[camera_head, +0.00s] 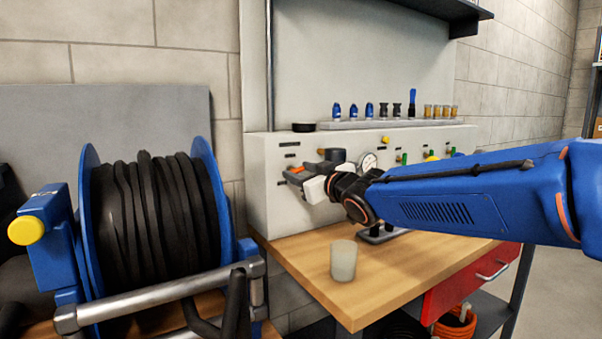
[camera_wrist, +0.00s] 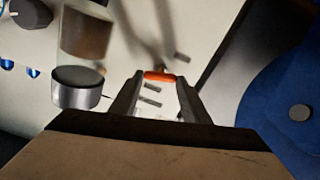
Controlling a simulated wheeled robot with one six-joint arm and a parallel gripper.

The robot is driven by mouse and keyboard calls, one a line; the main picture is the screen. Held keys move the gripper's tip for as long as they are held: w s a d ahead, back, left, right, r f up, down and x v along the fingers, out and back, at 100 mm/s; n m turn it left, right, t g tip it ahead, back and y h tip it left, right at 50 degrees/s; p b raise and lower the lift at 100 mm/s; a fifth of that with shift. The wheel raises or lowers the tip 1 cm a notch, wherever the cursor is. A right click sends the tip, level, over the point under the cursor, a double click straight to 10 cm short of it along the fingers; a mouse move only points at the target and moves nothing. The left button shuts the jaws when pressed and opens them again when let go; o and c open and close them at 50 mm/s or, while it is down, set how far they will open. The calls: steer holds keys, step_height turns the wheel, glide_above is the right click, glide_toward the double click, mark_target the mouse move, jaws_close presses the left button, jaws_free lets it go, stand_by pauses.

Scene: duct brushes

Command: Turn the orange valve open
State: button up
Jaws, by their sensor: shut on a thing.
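The orange valve handle (camera_wrist: 160,76) shows between my gripper's fingertips in the wrist view. In the head view a small orange part of the valve (camera_head: 297,169) shows at the left end of the pale panel. My gripper (camera_head: 300,180) is at the panel front there, shut on the valve handle. Its two dark fingers (camera_wrist: 160,88) lie on either side of the orange piece in the wrist view. The rest of the valve is hidden by the fingers, and its angle cannot be told.
A blue hose reel (camera_head: 150,215) with black hose stands at the left. A translucent cup (camera_head: 343,261) stands on the wooden bench (camera_head: 310,275). A pressure gauge (camera_head: 369,161) and several knobs sit on the panel (camera_head: 262,190) right of my gripper. Several brushes stand on the ledge above.

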steer(key=n, duration=0.7)
steer(key=shift+s+a+f, duration=0.1)
steer(key=shift+f, duration=0.05)
steer(key=shift+f+n, duration=0.2)
steer(key=shift+n, duration=3.7)
steer(key=o, duration=1)
steer(key=shift+o, duration=0.2)
steer(key=v, duration=1.7)
steer(key=shift+s, duration=0.2)
steer(key=shift+s, duration=0.1)
